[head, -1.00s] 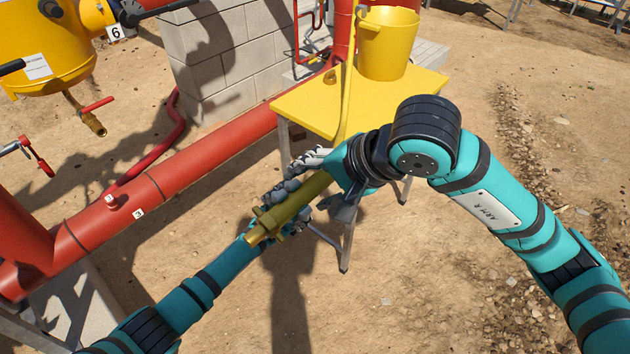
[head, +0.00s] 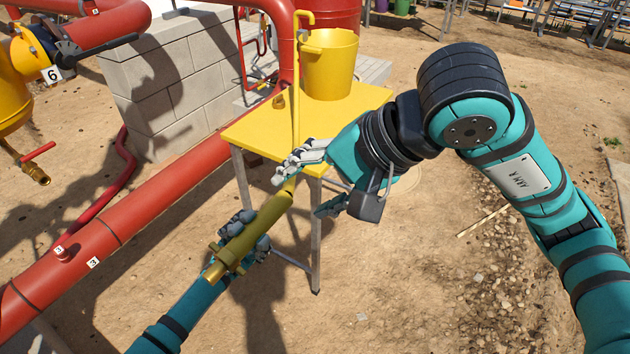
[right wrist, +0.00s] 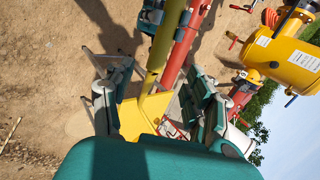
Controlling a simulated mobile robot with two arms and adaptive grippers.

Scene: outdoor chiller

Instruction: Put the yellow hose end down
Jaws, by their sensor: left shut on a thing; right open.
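An olive-yellow cylinder (head: 255,228) with a brass cross-piece at its lower end is held tilted in front of the yellow table (head: 240,135). It looks like the hose end. My left gripper (head: 240,232) is shut around its lower half. My right gripper (head: 313,180) is open beside the cylinder's upper tip. In the right wrist view the cylinder (right wrist: 167,42) points in between my spread right fingers (right wrist: 160,105).
A yellow bucket (head: 330,68) stands on the back of the table, with a small brass piece (head: 279,101) near it. A red pipe (head: 120,230) runs along the left, by a block wall (head: 170,85). Bare ground lies in front.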

